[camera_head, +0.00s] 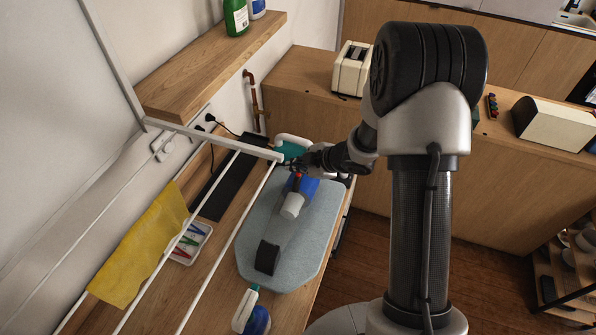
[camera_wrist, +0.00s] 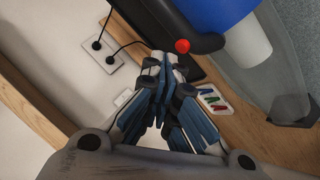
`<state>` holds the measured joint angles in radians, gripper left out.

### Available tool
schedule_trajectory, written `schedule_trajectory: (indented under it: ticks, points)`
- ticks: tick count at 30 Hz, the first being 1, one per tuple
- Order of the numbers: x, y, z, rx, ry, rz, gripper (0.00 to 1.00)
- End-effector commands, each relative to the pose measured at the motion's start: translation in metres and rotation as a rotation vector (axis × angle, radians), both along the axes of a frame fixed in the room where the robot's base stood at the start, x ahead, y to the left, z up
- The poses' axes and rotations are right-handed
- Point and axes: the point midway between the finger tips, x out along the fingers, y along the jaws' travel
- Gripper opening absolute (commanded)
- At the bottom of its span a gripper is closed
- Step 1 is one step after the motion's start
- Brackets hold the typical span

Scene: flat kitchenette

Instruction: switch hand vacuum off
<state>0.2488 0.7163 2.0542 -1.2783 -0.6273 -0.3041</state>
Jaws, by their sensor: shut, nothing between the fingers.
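The hand vacuum lies on a grey-blue board (camera_head: 313,255). In the head view its blue body (camera_head: 308,187), white cylinder (camera_head: 292,206) and dark nozzle end (camera_head: 268,257) show. In the wrist view its blue body (camera_wrist: 218,12), white cylinder (camera_wrist: 249,50), dark handle (camera_wrist: 200,43) and round red button (camera_wrist: 182,46) show. My gripper (camera_head: 298,162) is at the handle end of the vacuum. In the wrist view my gripper (camera_wrist: 165,65) is shut and empty, its tips close to the red button. I cannot tell whether they touch the handle.
White rack bars (camera_head: 205,190) cross the left, close to my gripper. A teal-and-white object (camera_head: 291,149) is behind the gripper. A spray bottle (camera_head: 248,312), clip tray (camera_head: 190,245) and yellow cloth (camera_head: 140,245) are nearby. A wall socket (camera_wrist: 103,55) is left in the wrist view.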

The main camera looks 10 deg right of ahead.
Motion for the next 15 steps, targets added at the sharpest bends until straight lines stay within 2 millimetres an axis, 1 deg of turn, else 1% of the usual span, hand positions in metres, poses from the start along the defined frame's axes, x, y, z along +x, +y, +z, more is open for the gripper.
schedule_trajectory:
  ticks: [5,8,15]
  points:
    - [0.0,0.0,-0.001,0.0,0.001,0.0,0.0]
    - [0.0,0.0,0.003,0.0,0.0,0.0,0.0]
    - [0.0,0.0,0.028,-0.001,0.0,0.001,0.0]
